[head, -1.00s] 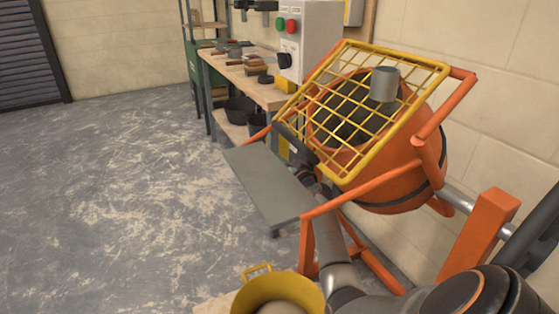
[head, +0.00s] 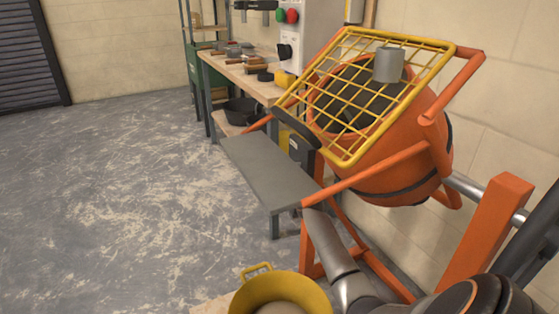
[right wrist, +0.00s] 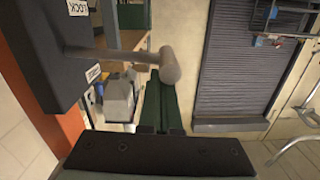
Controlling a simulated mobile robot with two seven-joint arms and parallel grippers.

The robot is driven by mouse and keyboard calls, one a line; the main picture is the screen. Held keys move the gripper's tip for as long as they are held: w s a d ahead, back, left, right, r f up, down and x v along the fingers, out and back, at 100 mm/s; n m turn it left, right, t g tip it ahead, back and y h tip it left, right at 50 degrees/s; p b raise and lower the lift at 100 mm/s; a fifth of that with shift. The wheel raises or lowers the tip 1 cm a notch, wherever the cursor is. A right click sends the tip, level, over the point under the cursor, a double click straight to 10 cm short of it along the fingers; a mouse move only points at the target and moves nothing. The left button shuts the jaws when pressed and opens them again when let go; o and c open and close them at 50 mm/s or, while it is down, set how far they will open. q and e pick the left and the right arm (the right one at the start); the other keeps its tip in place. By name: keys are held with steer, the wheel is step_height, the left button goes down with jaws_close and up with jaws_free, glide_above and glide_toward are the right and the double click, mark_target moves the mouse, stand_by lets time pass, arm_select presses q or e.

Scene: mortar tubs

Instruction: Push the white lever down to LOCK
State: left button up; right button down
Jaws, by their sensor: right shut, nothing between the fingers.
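In the right wrist view, the white lever (right wrist: 168,66) is a pale arm with a rounded knob, sticking out sideways from a dark box (right wrist: 55,50). A white label reading LOCK (right wrist: 76,7) is on the box above the lever in this picture. A second small label (right wrist: 92,73) sits just below the lever's base. My right gripper (right wrist: 163,90) is shut and empty, below the knob in the picture. I cannot tell whether it touches the lever. In the head view my right forearm runs toward the mixer (head: 400,175), its gripper hidden. My left gripper is out of view.
A yellow grid (head: 345,100) with a grey cup (head: 389,64) covers the mixer mouth. A grey platform (head: 265,170) stands beside it. A yellow tub (head: 280,292) is in front. A workbench (head: 255,85) with tools is behind. The floor on the left is clear.

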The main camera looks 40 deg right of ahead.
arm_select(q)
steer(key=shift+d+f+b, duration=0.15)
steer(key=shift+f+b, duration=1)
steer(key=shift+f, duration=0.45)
arm_select(e)
step_height(320, 180, down, 8)
steer(key=n, duration=0.7)
steer(key=shift+d+h, duration=0.25)
steer(key=shift+h, duration=0.15)
steer(key=shift+s+f, duration=0.1)
steer(key=shift+s, duration=0.05)
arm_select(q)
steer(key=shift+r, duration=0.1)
arm_select(e)
steer(key=shift+s, duration=0.1)
